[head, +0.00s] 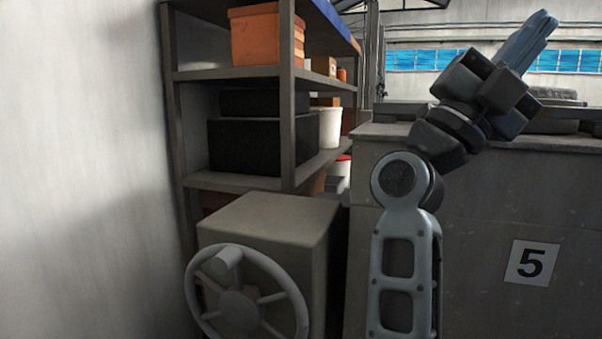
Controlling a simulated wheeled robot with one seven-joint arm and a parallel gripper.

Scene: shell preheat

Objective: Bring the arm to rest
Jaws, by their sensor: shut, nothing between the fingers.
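My arm rises from the bottom of the head view, bends at a round joint in front of a grey block, and reaches up to the right. My gripper (545,22) is at the upper right, pointing up, with its blue-grey fingers together and nothing seen between them. It is in the air above the top of the grey block (470,215), in front of the far windows, and looks apart from everything around it.
A box with a grey handwheel (240,308) stands at lower left. Behind it, a shelf rack (287,100) holds an orange crate (262,35), a black box (258,147) and a white bucket (330,128). A sign marked 5 (531,263) is on the block. A pale wall (80,150) fills the left.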

